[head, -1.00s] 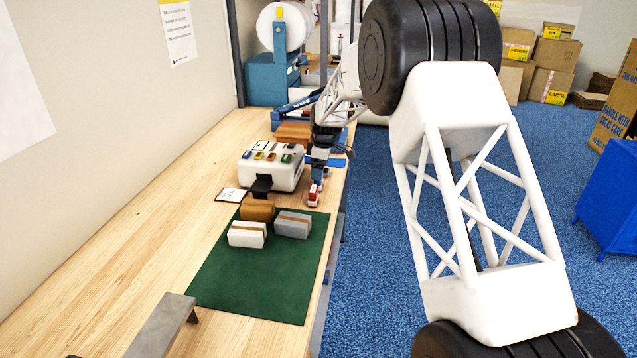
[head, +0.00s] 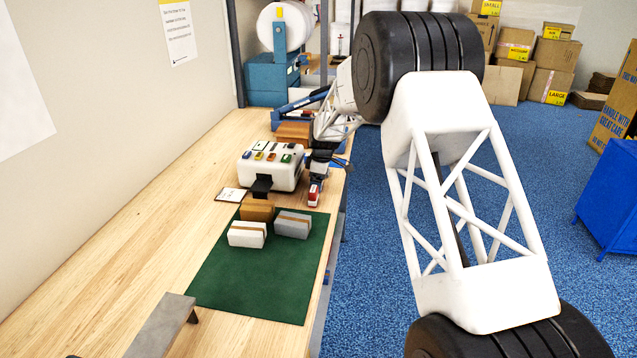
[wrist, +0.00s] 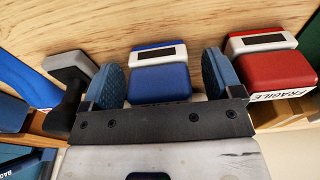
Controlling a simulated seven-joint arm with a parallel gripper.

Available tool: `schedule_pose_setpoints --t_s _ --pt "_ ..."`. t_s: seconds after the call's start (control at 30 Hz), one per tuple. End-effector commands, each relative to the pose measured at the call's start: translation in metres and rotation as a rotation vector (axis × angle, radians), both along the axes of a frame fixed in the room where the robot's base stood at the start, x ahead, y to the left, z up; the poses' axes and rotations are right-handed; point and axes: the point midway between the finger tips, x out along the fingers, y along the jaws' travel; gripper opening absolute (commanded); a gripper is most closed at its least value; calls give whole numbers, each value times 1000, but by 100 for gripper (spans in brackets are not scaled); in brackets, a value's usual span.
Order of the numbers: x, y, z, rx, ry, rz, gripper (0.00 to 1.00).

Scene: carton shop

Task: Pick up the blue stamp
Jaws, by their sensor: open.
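In the wrist view the blue stamp (wrist: 160,72), a blue block with a white and black top part, lies between the two blue finger pads of my gripper (wrist: 164,78). The pads stand apart on either side of it, with a gap visible at each side. In the head view my gripper (head: 321,160) is low over the right edge of the bench, and I cannot make out the blue stamp there.
A red stamp (wrist: 272,62) marked FRAGILE stands to the right; it also shows in the head view (head: 314,196). A grey and black handled object (wrist: 68,85) is close on the left. A white machine (head: 270,166) stands beside the gripper on the bench (head: 130,215).

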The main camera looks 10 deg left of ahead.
Motion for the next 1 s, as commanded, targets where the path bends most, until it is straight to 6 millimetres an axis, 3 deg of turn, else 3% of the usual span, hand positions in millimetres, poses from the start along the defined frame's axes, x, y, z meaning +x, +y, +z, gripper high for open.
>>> schedule_pose_setpoints --t_s 0.4,0.77,1.0 --pt "0 0 0 0 0 0 85" --pt "0 0 0 0 0 0 32" --pt "0 0 1 0 0 0 30"
